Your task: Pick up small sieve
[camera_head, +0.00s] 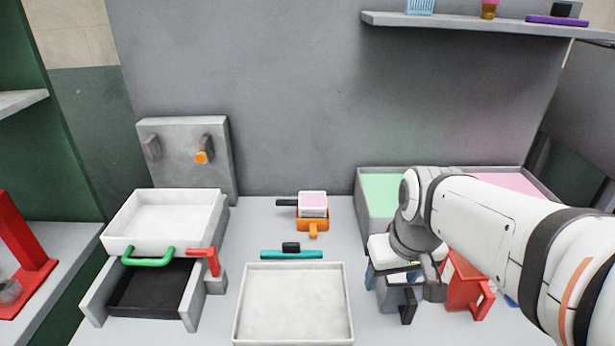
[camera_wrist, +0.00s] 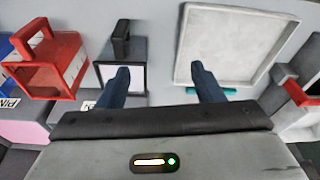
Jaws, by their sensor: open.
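I cannot tell for certain which item is the small sieve. A small square piece with an orange frame and handle (camera_head: 313,224) sits at the back middle of the table, with a pink-topped white piece with a dark handle (camera_head: 313,203) on or behind it. A grey box with a black handle (camera_head: 407,304) is below my gripper in the head view and shows in the wrist view (camera_wrist: 121,42). A red-framed box with a handle (camera_head: 468,288) is beside it, also in the wrist view (camera_wrist: 45,66). My gripper (camera_wrist: 161,80) is open, its blue fingers apart with nothing visible between them.
A white tray (camera_head: 292,305) lies front middle, with a teal bar (camera_head: 290,255) behind it. A press-like stand with a white tray (camera_head: 165,222) and green handle is left. Bins with green (camera_head: 383,190) and pink (camera_head: 505,183) contents stand back right. A shelf (camera_head: 480,24) overhangs.

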